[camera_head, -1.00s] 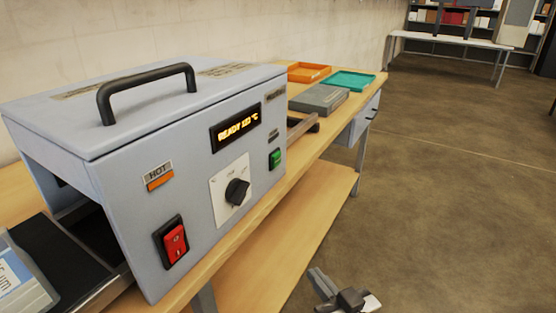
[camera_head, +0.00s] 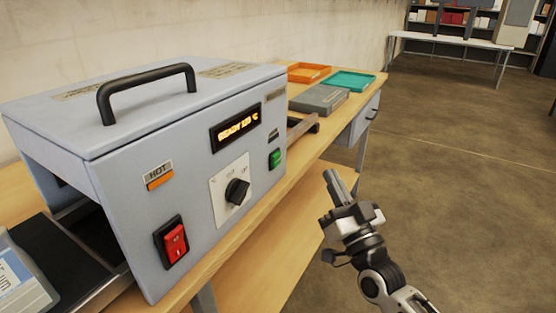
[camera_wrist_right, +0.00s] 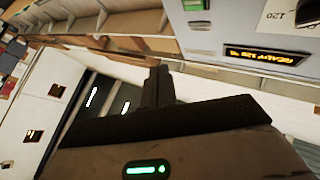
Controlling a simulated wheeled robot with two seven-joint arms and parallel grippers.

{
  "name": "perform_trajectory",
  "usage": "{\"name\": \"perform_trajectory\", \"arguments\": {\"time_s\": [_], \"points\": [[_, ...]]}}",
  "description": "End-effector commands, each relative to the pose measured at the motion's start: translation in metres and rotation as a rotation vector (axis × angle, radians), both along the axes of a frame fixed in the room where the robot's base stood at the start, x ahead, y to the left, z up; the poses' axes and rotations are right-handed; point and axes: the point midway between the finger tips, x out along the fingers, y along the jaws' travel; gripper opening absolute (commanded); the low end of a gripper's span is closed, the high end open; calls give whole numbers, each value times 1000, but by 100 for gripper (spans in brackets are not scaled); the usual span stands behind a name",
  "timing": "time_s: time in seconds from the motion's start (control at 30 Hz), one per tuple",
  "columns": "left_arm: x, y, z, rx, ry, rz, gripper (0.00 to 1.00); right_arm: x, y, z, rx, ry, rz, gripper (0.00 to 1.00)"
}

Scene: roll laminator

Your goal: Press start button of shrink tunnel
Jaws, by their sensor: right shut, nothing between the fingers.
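The shrink tunnel (camera_head: 150,150) is a grey-blue box with a black top handle. Its front has a lit display (camera_head: 236,128) reading READY, a dial (camera_head: 236,191), a red rocker switch (camera_head: 172,242) and a green button (camera_head: 275,158). My right gripper (camera_head: 334,178) is shut and empty, pointing up, to the right of the green button and apart from the machine. In the right wrist view the gripper's dark fingers (camera_wrist_right: 159,85) show in the middle. That view also shows the display (camera_wrist_right: 265,56) and the green button (camera_wrist_right: 195,5) at its top edge. My left gripper is out of view.
The machine stands on a wooden bench (camera_head: 222,258). Behind it are a grey block (camera_head: 319,99), an orange tray (camera_head: 309,71) and a teal tray (camera_head: 352,81). A package (camera_head: 24,285) lies at the tunnel's near end. Open floor is to the right.

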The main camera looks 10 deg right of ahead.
Motion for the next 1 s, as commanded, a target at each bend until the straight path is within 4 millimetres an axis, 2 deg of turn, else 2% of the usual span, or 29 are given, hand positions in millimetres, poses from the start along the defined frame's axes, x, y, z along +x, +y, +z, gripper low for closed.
{"name": "perform_trajectory", "arguments": {"time_s": [0.17, 0.6, 0.8, 1.0], "points": [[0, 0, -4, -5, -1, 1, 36, 9, 12, -1, 3, 0, 1, 0], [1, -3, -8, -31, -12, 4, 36, 43, 59, -1, 3, 1, 1, 0], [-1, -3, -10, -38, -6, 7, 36, 50, 69, 0, 1, 0, 0, 0], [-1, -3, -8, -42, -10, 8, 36, 51, 71, 0, -1, 1, 1, 0]]}}
